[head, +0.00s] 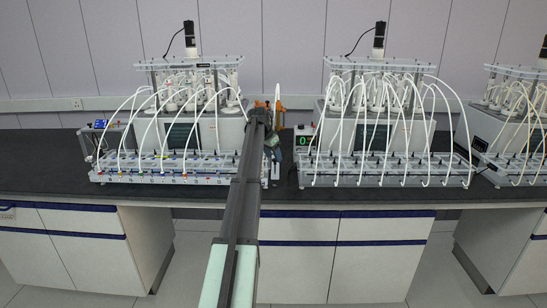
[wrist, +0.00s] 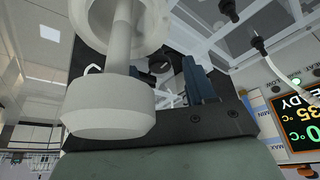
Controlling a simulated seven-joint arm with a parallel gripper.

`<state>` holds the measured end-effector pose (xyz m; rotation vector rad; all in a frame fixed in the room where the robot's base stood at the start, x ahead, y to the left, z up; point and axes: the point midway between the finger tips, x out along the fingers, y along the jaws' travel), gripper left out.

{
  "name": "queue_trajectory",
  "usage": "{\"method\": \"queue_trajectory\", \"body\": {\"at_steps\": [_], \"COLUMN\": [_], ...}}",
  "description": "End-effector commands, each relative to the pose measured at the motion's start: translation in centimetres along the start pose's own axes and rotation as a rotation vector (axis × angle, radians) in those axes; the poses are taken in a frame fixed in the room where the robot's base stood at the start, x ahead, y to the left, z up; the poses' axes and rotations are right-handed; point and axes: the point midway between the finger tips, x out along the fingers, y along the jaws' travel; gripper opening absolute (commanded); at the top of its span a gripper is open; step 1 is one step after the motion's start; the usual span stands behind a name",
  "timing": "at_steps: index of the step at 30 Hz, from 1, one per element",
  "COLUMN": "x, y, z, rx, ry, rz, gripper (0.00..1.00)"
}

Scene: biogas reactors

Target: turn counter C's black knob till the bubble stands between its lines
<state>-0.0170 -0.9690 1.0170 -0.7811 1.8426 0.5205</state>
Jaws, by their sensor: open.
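The left counter tray (head: 105,177) on the bench carries a row of small clear units with black fittings, coloured marks and white tubes. Its letters are too small to read, so I cannot tell which is counter C, and its bubble and lines do not show. My gripper (head: 270,143) is at the right end of this tray, small and partly hidden by my arm. In the wrist view a dark blue finger of my open gripper (wrist: 180,85) shows. A large white rounded part (wrist: 108,105) covers much of the left side.
A second counter tray (head: 385,180) with white tubes stands to the right. A green-lit display (head: 303,141) stands between the trays; a display panel (wrist: 305,120) fills the wrist view's right edge. Reactors (head: 215,130) stand behind. Tubes arch over the trays.

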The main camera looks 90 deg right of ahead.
Motion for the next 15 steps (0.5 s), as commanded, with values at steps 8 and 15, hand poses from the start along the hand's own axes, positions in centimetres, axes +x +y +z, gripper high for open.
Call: {"method": "queue_trajectory", "body": {"at_steps": [8, 15], "x": [1.06, 1.03], "y": [0.02, 0.03], "z": [0.04, 0.02], "rx": [0.0, 0.0], "ry": [-0.001, -0.001], "rz": [0.001, 0.001], "gripper": [0.55, 0.51]}}
